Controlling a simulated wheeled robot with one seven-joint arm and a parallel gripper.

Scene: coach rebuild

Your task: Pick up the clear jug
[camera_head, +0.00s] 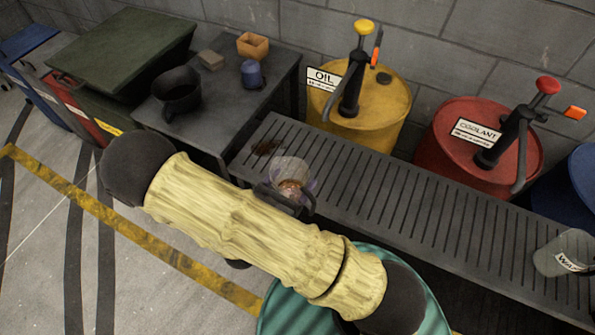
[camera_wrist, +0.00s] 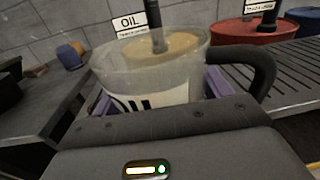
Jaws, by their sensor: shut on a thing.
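A clear jug (camera_head: 288,170) is at the left part of the slatted bench, partly hidden behind my arm in the head view. In the wrist view the clear jug (camera_wrist: 150,62) is upright, with dark letters on a pale label and a black handle on the right. My gripper (camera_wrist: 160,98) is shut on this jug, with a purple finger on each side of its body. I cannot tell whether the jug's base touches the slats. A second clear jug (camera_head: 562,250) with a partly readable label stands at the bench's right end.
A yellow oil drum (camera_head: 385,105) and a red coolant drum (camera_head: 505,165), both with hand pumps, stand behind the slatted bench (camera_head: 400,215). A dark table (camera_head: 215,120) at left holds a black vessel (camera_head: 177,92), a blue container (camera_head: 252,75) and an orange box (camera_head: 252,46). The bench's middle is clear.

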